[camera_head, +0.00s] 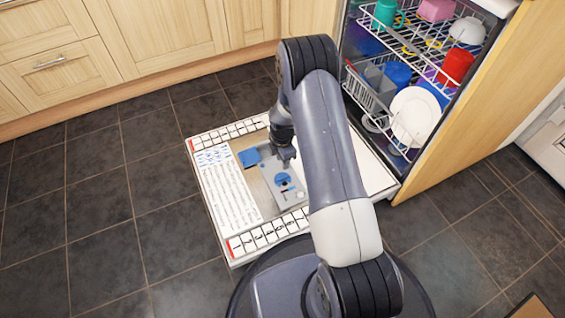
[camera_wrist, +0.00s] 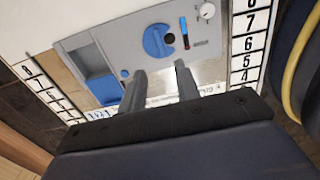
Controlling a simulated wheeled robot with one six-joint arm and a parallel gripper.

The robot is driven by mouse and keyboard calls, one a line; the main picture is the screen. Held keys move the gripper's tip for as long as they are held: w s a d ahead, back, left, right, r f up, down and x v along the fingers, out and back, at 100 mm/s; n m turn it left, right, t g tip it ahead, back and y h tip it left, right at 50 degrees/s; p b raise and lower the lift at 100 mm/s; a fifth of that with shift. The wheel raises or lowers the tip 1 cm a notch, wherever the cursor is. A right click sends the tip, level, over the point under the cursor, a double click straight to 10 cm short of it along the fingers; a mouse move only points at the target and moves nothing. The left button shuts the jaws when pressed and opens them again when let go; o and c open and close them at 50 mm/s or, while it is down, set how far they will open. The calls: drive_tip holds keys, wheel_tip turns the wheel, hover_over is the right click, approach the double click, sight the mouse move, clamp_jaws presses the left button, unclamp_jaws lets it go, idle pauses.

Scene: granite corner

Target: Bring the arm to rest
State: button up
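My gripper (camera_head: 286,160) hangs over the inner face of the lowered dishwasher door (camera_head: 222,190), close to the grey dispenser panel (camera_head: 300,187). In the wrist view my gripper (camera_wrist: 160,74) has its two fingers apart with nothing between them. They point at the dispenser panel (camera_wrist: 118,42). A round blue knob (camera_wrist: 157,40) and a blue compartment (camera_wrist: 104,88) show on that panel. I cannot tell whether the fingertips touch the door. My arm is bent, reaching forward over the door, and hides part of it.
The dishwasher stands open behind my arm. Its upper rack (camera_head: 425,52) and lower rack (camera_head: 366,95) hold cups and a white plate (camera_head: 415,116). Wooden cabinets (camera_head: 160,35) line the back.

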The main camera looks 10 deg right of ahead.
sight(282, 178)
drive_tip(key=shift+r, duration=0.3)
wheel_tip(282, 178, down, 11)
drive_tip(key=b, duration=0.5)
drive_tip(key=shift+r, duration=0.1)
idle(0.4)
